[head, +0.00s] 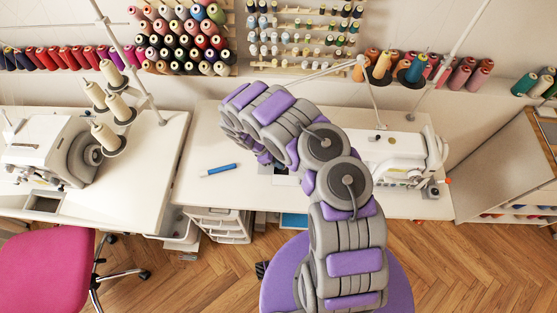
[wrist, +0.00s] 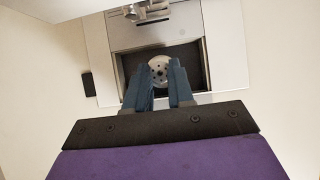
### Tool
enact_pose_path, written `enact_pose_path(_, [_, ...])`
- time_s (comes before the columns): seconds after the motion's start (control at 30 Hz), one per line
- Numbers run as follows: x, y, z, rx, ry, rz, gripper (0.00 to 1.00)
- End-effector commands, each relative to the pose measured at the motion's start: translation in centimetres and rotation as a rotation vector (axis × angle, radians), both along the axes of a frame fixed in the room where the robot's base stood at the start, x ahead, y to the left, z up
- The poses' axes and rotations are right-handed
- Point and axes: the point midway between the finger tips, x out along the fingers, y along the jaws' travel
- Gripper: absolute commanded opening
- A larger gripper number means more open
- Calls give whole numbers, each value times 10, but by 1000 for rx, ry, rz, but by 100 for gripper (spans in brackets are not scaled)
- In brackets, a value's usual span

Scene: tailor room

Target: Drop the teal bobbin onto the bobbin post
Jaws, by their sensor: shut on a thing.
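In the wrist view my gripper (wrist: 160,76) has its two dark blue fingers shut on a small round bobbin (wrist: 158,68). Its pale metal face with holes shows between the fingertips; any teal thread is hidden. The bobbin is over a dark rectangular recess (wrist: 192,54) in a white machine bed. The bobbin post is not visible; the bobbin and fingers cover the middle of the recess. I cannot tell how high the bobbin is above it. In the head view my arm hides the gripper and bobbin, next to the white sewing machine (head: 405,158).
A metal machine part (wrist: 150,10) is just beyond the recess. A blue pen-like tool (head: 220,169) lies on the white table (head: 200,190), left of my arm. Another machine (head: 45,145) with thread cones stands at left. Racks of thread spools (head: 185,40) line the wall.

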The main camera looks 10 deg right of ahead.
Motion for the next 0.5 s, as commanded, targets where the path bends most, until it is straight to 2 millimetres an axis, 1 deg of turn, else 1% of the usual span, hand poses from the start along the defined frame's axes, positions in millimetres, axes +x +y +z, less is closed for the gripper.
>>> enact_pose_path(0.23, [0,0,0,-1,0,0,0])
enact_pose_path(0.27, [0,0,0,-1,0,0,25])
enact_pose_path(0.5, [0,0,0,0,0,0,48])
